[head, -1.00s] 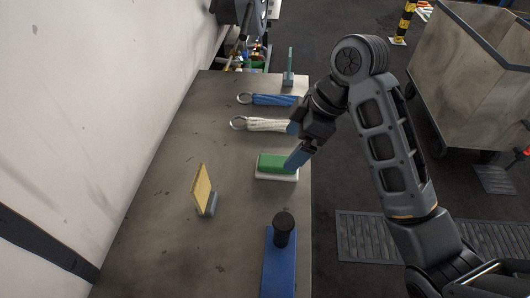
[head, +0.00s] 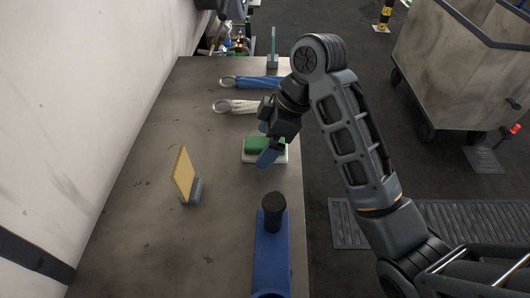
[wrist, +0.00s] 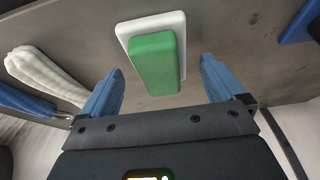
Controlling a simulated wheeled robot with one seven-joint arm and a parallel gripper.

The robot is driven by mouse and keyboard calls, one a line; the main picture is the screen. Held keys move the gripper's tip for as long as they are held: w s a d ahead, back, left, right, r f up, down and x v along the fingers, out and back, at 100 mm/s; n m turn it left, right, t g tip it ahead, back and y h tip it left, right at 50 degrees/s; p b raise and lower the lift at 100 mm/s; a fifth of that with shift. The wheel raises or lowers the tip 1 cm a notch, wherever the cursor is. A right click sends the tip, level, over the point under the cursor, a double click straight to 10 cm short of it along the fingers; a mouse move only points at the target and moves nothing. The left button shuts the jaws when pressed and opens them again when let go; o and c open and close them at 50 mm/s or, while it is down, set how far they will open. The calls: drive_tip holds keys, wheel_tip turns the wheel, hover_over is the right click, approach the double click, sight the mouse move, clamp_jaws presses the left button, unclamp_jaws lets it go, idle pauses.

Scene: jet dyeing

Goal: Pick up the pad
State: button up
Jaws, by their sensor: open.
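The pad is a green block on a white base; the pad (head: 264,145) lies on the metal table near its right edge in the head view. In the wrist view the pad (wrist: 153,62) is ahead of my gripper (wrist: 162,85), roughly between the lines of its two blue fingers. In the head view my gripper (head: 268,143) is over the pad and partly hides it. The fingers are apart with nothing held between them. Whether they touch the pad is hard to tell.
On the table (head: 130,215) stand a yellow card in a grey holder (head: 184,176), a blue tool with a black knob (head: 271,245), white (head: 242,107) and blue (head: 250,82) bundles with rings, and a thin upright plate (head: 273,48). A cart (head: 460,60) stands at right.

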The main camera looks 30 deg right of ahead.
drive_tip(key=shift+w+a+f, duration=0.1)
drive_tip(key=shift+a+f, duration=0.1)
drive_tip(key=shift+f, duration=0.25)
drive_tip(key=shift+c, duration=0.4)
drive_tip(key=c, duration=1.1)
